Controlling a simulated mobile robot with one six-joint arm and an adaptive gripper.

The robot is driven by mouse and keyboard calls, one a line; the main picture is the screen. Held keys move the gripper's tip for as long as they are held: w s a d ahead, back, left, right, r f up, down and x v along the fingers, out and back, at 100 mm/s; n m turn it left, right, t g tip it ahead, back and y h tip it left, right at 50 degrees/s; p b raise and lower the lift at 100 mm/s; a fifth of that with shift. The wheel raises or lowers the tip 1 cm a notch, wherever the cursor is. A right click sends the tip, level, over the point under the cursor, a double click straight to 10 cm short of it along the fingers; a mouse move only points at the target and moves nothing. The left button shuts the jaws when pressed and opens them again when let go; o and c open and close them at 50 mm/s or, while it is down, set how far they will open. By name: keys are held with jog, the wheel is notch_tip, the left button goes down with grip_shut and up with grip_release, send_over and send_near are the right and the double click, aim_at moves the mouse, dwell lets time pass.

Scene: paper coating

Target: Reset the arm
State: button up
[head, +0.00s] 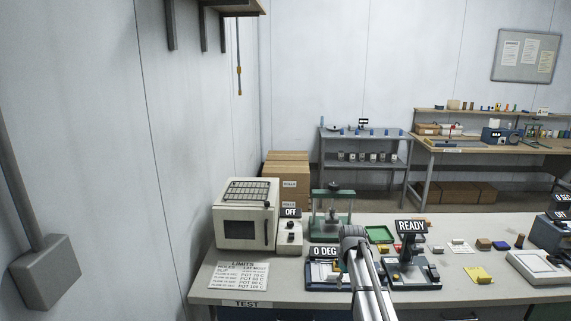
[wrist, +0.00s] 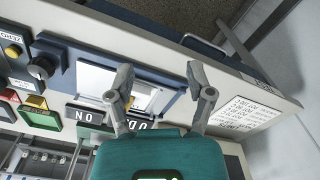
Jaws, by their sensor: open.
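My gripper (wrist: 160,80) is open in the wrist view, with its two grey fingers apart and nothing between them. It is over a dark blue bench device (wrist: 65,68) with a pale, bright plate (wrist: 98,80). In the head view my grey arm (head: 368,285) reaches up from the bottom over the test bench (head: 215,282). The fingers cannot be made out there. The arm stands beside the device with the "0 DEG" sign (head: 325,252) and partly hides that area.
A white oven-like box (head: 247,232), a small unit with an "OFF" sign (head: 290,213), a green press (head: 332,195) and a stand with a "READY" sign (head: 411,227) crowd the bench. A limits sheet (head: 238,275) lies front left. A wall is close on the left.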

jog(key=s+a+f+m+b, duration=0.2)
jog(key=s+f+b, duration=0.1)
jog(key=s, duration=0.9)
jog(key=s+a+f+m+b, duration=0.2)
jog(key=s+f+m+b, duration=0.1)
jog(key=s, duration=0.9)
jog(key=shift+s+f+b, duration=0.3)
jog(key=shift+f+b, duration=0.45)
jog(key=shift+f, duration=0.2)
